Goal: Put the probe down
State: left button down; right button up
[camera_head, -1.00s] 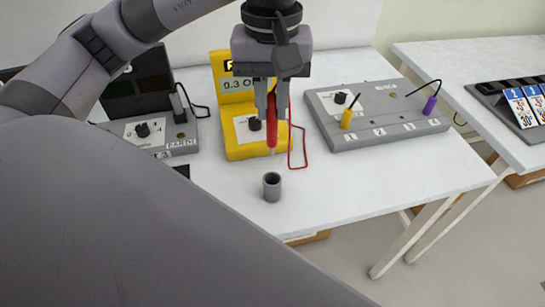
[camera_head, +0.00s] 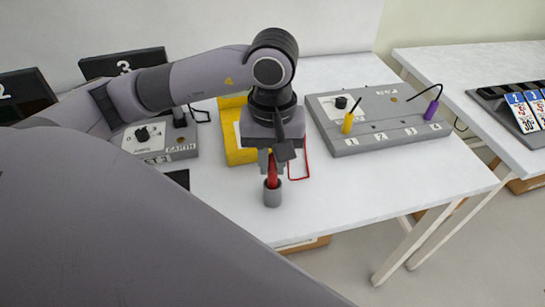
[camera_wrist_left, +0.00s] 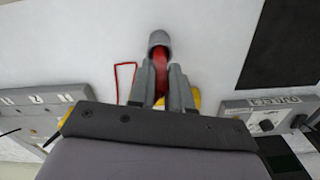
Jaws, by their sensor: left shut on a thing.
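The red probe (camera_head: 272,177) is held upright between the fingers of my left gripper (camera_head: 272,166). Its lower end is at the mouth of the small grey cup (camera_head: 272,195) and appears to be inside it. In the left wrist view the red probe (camera_wrist_left: 160,75) runs from between the fingers of my left gripper (camera_wrist_left: 161,85) into the grey cup (camera_wrist_left: 159,39). The probe's tip is hidden by the cup. A red lead (camera_head: 304,160) hangs beside the gripper, by the yellow meter (camera_head: 236,150). My right gripper is in neither view.
A grey unit (camera_head: 160,138) with a dial stands at left. The white table (camera_head: 400,185) is clear in front of the panel.

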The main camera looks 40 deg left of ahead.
pick_arm(q)
jog(key=shift+f, duration=0.15)
jog(key=c, duration=1.1)
grip_release()
jog(key=shift+o, duration=0.2)
notch_tip(320, 180, up, 12)
jog(key=shift+r, duration=0.2)
